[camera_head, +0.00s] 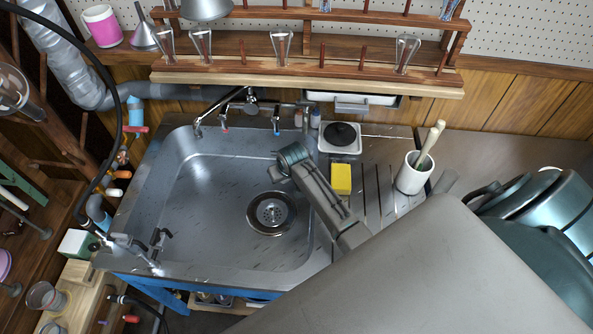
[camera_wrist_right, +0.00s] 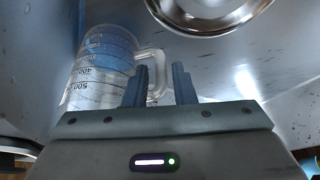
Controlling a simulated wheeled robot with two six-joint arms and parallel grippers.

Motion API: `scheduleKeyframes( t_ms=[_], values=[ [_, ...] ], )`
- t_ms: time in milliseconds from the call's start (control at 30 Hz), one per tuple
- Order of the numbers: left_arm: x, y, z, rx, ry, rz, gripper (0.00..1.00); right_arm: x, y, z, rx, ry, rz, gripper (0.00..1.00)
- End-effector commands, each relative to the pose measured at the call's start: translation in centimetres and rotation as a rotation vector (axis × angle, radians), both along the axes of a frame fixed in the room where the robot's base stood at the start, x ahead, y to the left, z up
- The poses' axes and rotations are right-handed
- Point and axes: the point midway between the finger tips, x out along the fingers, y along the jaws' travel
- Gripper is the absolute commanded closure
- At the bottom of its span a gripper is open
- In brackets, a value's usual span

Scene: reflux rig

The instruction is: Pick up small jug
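The small jug (camera_wrist_right: 103,66) is a clear measuring jug with printed volume marks and a blue upper part. It stands in the sink (camera_head: 200,185), left of my right gripper in the right wrist view. In the head view the jug (camera_head: 292,153) shows as a teal round shape, partly hidden by the gripper. My right gripper (camera_wrist_right: 159,82) is open, with its two fingers apart. The jug's clear handle (camera_wrist_right: 158,72) shows between the fingertips; I cannot tell whether they touch it. In the head view the right gripper (camera_head: 297,172) reaches in from the lower right. My left gripper is not in view.
The sink drain (camera_head: 271,213) lies left of and below the jug. Taps (camera_head: 240,104) rise behind. The basin's left is clear.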

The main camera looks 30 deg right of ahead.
Motion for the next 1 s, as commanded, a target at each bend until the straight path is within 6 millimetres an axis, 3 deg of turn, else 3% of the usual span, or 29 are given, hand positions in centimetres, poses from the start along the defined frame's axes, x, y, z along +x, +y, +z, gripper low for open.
scheduleKeyframes(
  t_ms=[200, 467, 633, 1000],
  values=[
    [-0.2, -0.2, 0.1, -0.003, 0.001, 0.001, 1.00, 1.0, -0.1, -2.1, 0.000, 0.001, 0.000, 0.77],
    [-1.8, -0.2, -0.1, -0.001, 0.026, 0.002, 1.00, 1.1, -0.1, -2.4, 0.000, -0.001, 0.001, 0.77],
    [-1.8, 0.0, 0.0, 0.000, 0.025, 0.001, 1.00, 1.1, -0.1, -2.4, 0.000, -0.001, 0.001, 1.00],
    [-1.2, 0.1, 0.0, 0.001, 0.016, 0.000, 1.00, 1.1, -0.1, -2.3, 0.000, -0.001, 0.001, 1.00]
  ],
)
